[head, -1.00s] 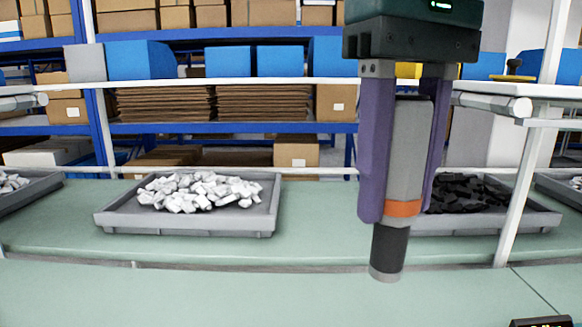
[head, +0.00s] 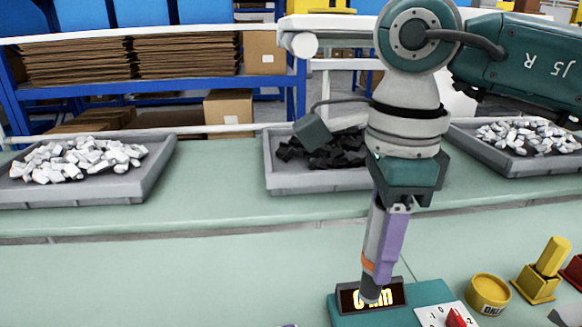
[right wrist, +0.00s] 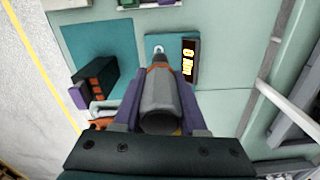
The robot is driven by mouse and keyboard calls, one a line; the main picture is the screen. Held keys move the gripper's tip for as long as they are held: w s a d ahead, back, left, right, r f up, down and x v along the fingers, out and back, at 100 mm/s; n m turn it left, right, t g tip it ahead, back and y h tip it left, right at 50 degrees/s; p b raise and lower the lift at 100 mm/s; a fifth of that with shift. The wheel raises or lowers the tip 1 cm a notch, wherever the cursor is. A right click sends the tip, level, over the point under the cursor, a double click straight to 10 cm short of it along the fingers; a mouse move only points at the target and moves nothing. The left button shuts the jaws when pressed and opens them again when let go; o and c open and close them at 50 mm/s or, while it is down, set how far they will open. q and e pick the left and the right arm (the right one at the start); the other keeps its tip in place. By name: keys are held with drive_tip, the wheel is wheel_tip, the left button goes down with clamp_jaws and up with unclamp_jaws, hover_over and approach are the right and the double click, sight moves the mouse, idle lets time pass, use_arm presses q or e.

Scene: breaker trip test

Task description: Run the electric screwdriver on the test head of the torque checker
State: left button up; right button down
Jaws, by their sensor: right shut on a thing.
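My right gripper (head: 384,255) is shut on the electric screwdriver (head: 373,238), which has a grey body, an orange ring and a dark nose pointing down, slightly tilted. The teal torque checker (head: 424,293) lies on the bench below, with a dark display (head: 392,294) showing yellow characters. In the head view, the screwdriver's nose covers part of the display, and the test head is hidden. In the right wrist view, the screwdriver (right wrist: 158,98) points at the pale round test head (right wrist: 158,48) beside the display (right wrist: 190,60). Contact cannot be told. My left gripper is not in view.
A white plate with a red knob (head: 455,318) is at the checker's right. A round yellow tub (head: 488,292), a yellow block with a handle (head: 540,280) and a red item (head: 574,270) stand further right. Trays of parts line the back. The bench at left is clear.

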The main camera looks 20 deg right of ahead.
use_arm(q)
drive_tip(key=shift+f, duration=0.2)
use_arm(e)
drive_tip(key=f+m, duration=0.1)
drive_tip(key=d+f+m, duration=0.1)
drive_tip(key=s+f+m, duration=0.1)
drive_tip(key=f+m, duration=0.1)
drive_tip(key=shift+d, duration=0.35)
use_arm(q)
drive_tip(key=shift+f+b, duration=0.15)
drive_tip(key=shift+b, duration=0.15)
use_arm(e)
drive_tip(key=shift+w, duration=0.1)
use_arm(q)
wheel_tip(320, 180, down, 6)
drive_tip(key=b, duration=0.6)
use_arm(e)
wheel_tip(320, 180, down, 7)
drive_tip(key=shift+r, duration=0.2)
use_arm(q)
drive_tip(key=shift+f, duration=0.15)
